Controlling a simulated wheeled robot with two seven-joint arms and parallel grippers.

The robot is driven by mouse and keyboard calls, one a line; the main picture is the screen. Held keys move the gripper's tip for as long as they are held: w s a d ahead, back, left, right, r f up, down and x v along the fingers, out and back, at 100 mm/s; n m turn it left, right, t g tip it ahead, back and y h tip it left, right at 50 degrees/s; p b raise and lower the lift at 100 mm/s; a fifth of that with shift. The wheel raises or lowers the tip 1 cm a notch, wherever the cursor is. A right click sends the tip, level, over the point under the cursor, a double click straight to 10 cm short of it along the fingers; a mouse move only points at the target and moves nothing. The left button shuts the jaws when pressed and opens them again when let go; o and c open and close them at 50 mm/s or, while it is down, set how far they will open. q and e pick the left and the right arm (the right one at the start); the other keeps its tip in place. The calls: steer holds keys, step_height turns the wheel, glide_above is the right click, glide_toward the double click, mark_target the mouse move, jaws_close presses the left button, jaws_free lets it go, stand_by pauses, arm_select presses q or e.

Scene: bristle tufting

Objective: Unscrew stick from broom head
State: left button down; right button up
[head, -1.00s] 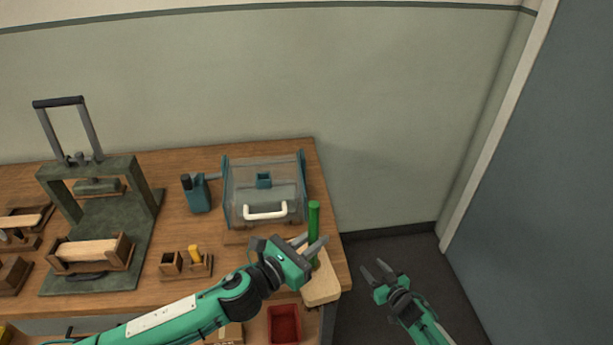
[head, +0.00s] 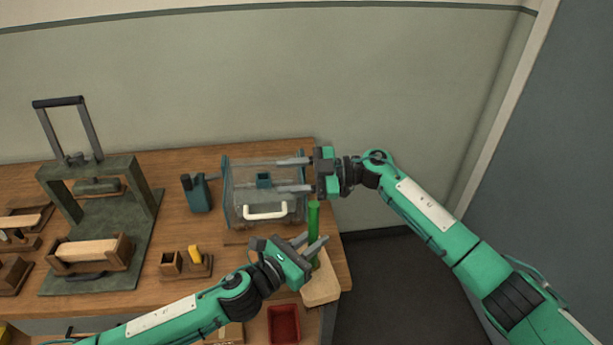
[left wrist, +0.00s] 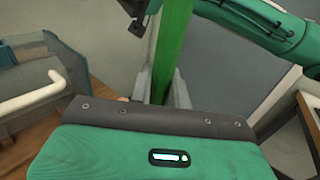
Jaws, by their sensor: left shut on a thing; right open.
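The green stick (head: 313,218) stands upright at the right end of the table, rising from the pale wooden broom head (head: 322,289). My left gripper (head: 316,243) is shut on the stick above the broom head. In the left wrist view the stick (left wrist: 174,45) passes between the fingers of the left gripper (left wrist: 161,90). The joint between stick and broom head is partly hidden behind the gripper. My right gripper (head: 281,175) is open, pointing left, with its fingers in front of the clear box; it appears empty.
The clear box (head: 240,205) with a white handle stands left of the stick. A teal tool (head: 199,195), a small wooden holder (head: 199,265) and a green press (head: 105,215) stand further left. A red bin (head: 284,323) is at the front. Floor is open right of the table.

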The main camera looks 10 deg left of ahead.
steer(key=s+a+r+n+g+h, duration=0.2)
steer(key=s+r+n+h, duration=0.1)
steer(key=s+r+h, duration=0.15)
steer(key=t+h, duration=0.6)
steer(key=h, duration=0.7)
glide_toward(313, 219)
steer(key=shift+t+h, duration=0.25)
steer(key=shift+t, duration=0.05)
steer(key=f, duration=0.3)
steer(key=w+f, duration=0.1)
steer(key=f, duration=0.3)
steer(key=w+f, duration=0.1)
steer(key=f, duration=0.3)
steer(key=shift+d+f, duration=0.15)
steer(key=shift+d, duration=0.1)
